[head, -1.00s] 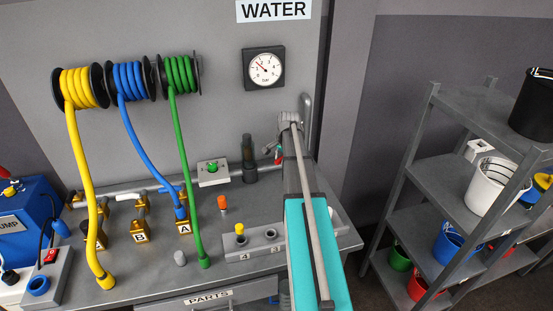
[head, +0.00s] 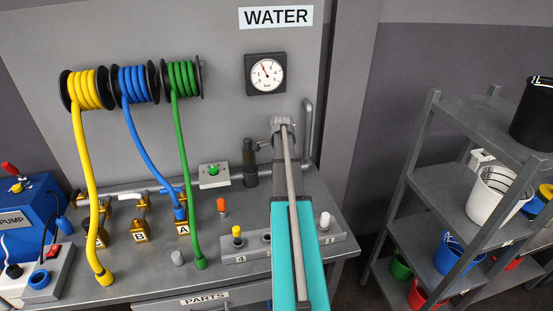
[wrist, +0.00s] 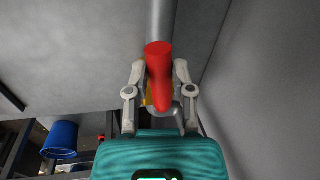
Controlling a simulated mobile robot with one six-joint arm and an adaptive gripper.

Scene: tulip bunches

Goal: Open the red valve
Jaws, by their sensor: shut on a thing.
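The red valve's handle (wrist: 159,62) fills the middle of the wrist view, long and rounded, with a bit of yellow behind its lower part. My gripper (wrist: 160,75) has one finger on each side of the handle and is shut on it. In the head view my gripper (head: 282,122) is at the wall pipe, right of the dark cylinder. There my arm hides the red handle.
A pressure gauge (head: 266,74) hangs on the wall above my gripper. The bench (head: 150,280) carries hoses, brass fittings and a peg block (head: 325,240). A grey shelf (head: 455,190) with buckets stands at the right.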

